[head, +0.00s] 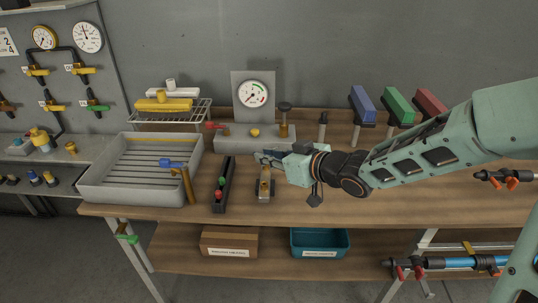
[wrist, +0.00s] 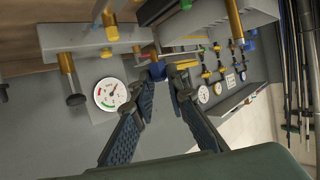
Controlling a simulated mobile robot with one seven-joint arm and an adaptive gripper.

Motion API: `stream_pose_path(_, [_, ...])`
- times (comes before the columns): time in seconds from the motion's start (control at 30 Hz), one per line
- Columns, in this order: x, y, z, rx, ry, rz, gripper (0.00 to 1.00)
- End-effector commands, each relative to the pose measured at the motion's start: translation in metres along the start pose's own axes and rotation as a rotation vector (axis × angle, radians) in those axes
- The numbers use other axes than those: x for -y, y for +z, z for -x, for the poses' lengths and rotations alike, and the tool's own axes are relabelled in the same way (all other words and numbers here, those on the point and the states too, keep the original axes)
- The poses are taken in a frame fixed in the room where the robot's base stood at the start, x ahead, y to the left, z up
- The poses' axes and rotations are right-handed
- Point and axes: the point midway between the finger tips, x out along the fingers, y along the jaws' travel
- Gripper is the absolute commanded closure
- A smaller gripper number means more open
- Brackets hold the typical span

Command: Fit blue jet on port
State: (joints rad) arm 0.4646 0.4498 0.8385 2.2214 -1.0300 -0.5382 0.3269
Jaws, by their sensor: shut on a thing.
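My gripper (head: 270,157) is over the middle of the workbench, just above a small grey stand with an upright brass fitting (head: 265,184). In the wrist view my gripper (wrist: 162,72) has its fingertips closed around the small blue jet (wrist: 156,71). The fingers hide part of the jet, and the head view does not show it clearly. I cannot tell from these views whether the jet touches the brass fitting. A black rack (head: 223,172) to the left holds a red jet (head: 219,195) and a green jet (head: 222,181).
A grey slatted tray (head: 94,193) stands at the left, with a blue-headed brass piece (head: 186,182) at its right side. Behind my gripper is a grey block with a gauge (head: 254,94) and a black-knobbed plunger (head: 284,120). Blue, green and red blocks (head: 398,104) stand back right.

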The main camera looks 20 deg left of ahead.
Motion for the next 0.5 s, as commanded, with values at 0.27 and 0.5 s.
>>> stream_pose_path(0.27, [-0.001, 0.024, -0.01, 0.0, 0.001, 0.0, 0.98])
stream_pose_path(0.5, [-0.001, 0.043, -0.018, 0.0, 0.002, 0.0, 0.98])
